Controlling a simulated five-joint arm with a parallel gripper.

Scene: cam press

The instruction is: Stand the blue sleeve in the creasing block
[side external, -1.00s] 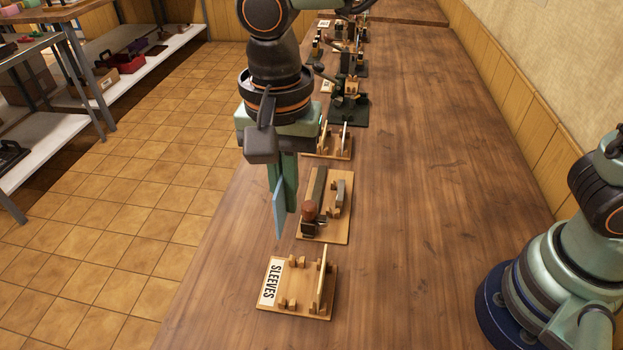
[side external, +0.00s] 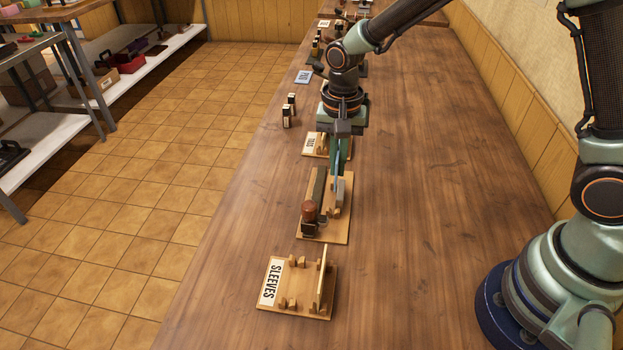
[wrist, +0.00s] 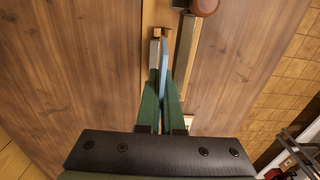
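My gripper (wrist: 161,92) is shut on the thin blue sleeve (wrist: 164,62), which stands on edge between the green fingers. In the side view, my gripper (side external: 338,172) is over the right part of a wooden board (side external: 327,232), which I take for the creasing block. The sleeve (side external: 336,184) is pointed down beside a grey upright plate (side external: 341,190) on that board. In the wrist view, this plate (wrist: 154,55) is just left of the sleeve. Whether the sleeve's lower edge touches the board is hidden.
A brown-knobbed tool (side external: 308,211) and a long metal bar (side external: 318,182) are on the board's left side. A wooden rack labelled SLEEVES (side external: 295,291) stands nearer the camera. Another small rack (side external: 314,146) is behind. The table to the right is clear.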

